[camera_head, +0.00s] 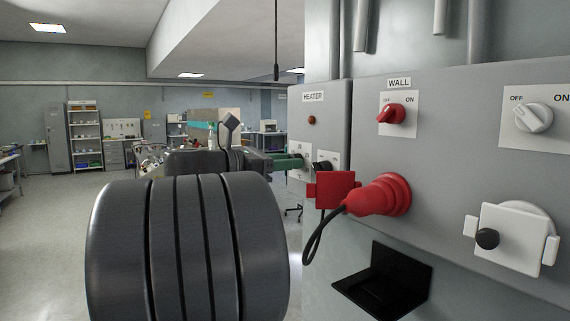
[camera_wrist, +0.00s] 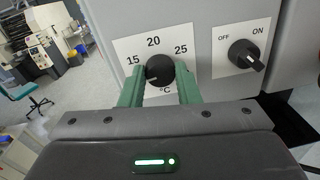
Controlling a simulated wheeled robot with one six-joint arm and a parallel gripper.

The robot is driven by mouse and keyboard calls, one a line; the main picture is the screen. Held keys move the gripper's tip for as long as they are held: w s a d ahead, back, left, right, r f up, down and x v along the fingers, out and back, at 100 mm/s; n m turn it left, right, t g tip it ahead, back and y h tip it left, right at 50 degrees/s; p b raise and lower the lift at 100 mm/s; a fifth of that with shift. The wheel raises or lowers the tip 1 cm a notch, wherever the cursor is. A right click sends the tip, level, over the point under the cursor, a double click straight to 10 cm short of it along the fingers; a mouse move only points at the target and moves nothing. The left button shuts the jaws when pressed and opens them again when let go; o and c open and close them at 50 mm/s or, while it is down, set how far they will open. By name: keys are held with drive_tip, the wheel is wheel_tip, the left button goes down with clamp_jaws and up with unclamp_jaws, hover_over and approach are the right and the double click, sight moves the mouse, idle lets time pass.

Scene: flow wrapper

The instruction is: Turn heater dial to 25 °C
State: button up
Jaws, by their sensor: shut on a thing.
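The heater dial (camera_wrist: 160,70) is a round black knob on a white plate marked 15, 20 and 25 °C, in the wrist view. Its pale pointer mark appears to point to the lower left, near the 15 side. My gripper (camera_wrist: 160,86) has its green fingers on either side of the knob and is shut on it. In the head view, my gripper (camera_head: 288,162) reaches the grey box labelled HEATER (camera_head: 313,97); the fingers mostly hide the dial there.
A black OFF/ON switch (camera_wrist: 246,55) sits right of the dial, pointing toward the lower right. In the head view, a red plug (camera_head: 382,195) with a black cable sticks out nearby, below a red WALL switch (camera_head: 391,114). A black shelf (camera_head: 382,283) juts out lower down.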

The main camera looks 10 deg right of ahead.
drive_tip(key=shift+s+f+m+t+y+b, duration=0.1)
drive_tip(key=shift+m+t+b, duration=0.25)
drive_tip(key=shift+m+b, duration=3.9)
drive_tip(key=shift+f+m+t+y+b, duration=0.1)
drive_tip(key=shift+m+t+b, duration=0.3)
drive_tip(key=shift+m+b, duration=3.85)
drive_tip(key=shift+s+f+m+t+y+b, duration=0.1)
drive_tip(key=shift+m+t+b, duration=0.25)
drive_tip(key=shift+m+b, duration=3.85)
drive_tip(key=m+p, duration=0.4)
drive_tip(key=shift+m, duration=0.4)
drive_tip(key=o, duration=1)
drive_tip(key=shift+r, duration=0.1)
